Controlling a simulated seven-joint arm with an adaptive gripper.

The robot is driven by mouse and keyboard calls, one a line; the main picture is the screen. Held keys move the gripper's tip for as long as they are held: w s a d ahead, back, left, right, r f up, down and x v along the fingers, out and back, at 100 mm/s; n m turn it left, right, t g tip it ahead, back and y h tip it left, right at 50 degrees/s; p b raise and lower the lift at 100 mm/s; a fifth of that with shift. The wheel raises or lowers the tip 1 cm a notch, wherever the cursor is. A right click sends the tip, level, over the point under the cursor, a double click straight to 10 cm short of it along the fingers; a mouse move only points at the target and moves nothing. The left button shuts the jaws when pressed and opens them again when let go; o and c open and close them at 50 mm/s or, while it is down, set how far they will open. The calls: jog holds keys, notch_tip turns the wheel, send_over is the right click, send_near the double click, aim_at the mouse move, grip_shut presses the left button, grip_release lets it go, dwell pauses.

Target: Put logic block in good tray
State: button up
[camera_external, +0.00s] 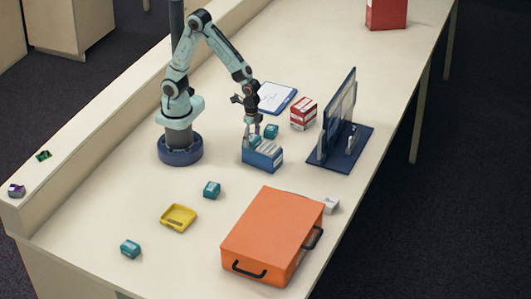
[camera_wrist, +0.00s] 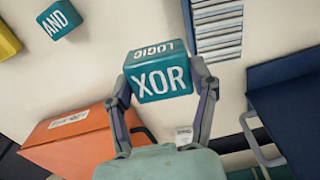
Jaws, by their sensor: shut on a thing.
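My gripper (camera_external: 252,128) is shut on a teal logic block (camera_wrist: 160,82) marked "XOR" and "LOGIC" in the wrist view. In the external view the held block (camera_external: 254,140) is small and partly hidden, at the left end of a blue box (camera_external: 263,158) with pale contents. I cannot tell whether it touches that box. A shallow yellow tray (camera_external: 178,217) lies empty toward the front left. No label reading "good" is legible on any tray.
Loose teal blocks stand behind the blue box (camera_external: 271,131), near the yellow tray (camera_external: 211,189) and at front left (camera_external: 130,249). An orange case (camera_external: 272,235), a red-and-white box (camera_external: 303,113), a clipboard (camera_external: 275,97) and an upright panel on a blue base (camera_external: 345,150) are nearby.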

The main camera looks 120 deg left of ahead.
jog(key=shift+m, duration=0.4)
jog(key=shift+s+d+f+m, duration=0.15)
jog(key=shift+s+m, duration=0.35)
jog(key=shift+s, duration=0.1)
jog(key=shift+s+d+f+m, duration=0.1)
jog(key=shift+s+f+m, duration=0.05)
jog(key=shift+s+m, duration=0.4)
jog(key=s+d+r+m, duration=0.1)
jog(key=s+d+m, duration=1.3)
jog(key=s+d, duration=0.25)
send_over(178, 220)
jog(key=f, duration=0.9)
jog(key=shift+s+a+f, duration=0.1)
jog(key=shift+s+a, duration=0.1)
jog(key=shift+a, duration=0.05)
jog(key=shift+w+d+f, duration=0.1)
jog(key=shift+d+f, duration=0.1)
jog(key=shift+f, duration=1.55)
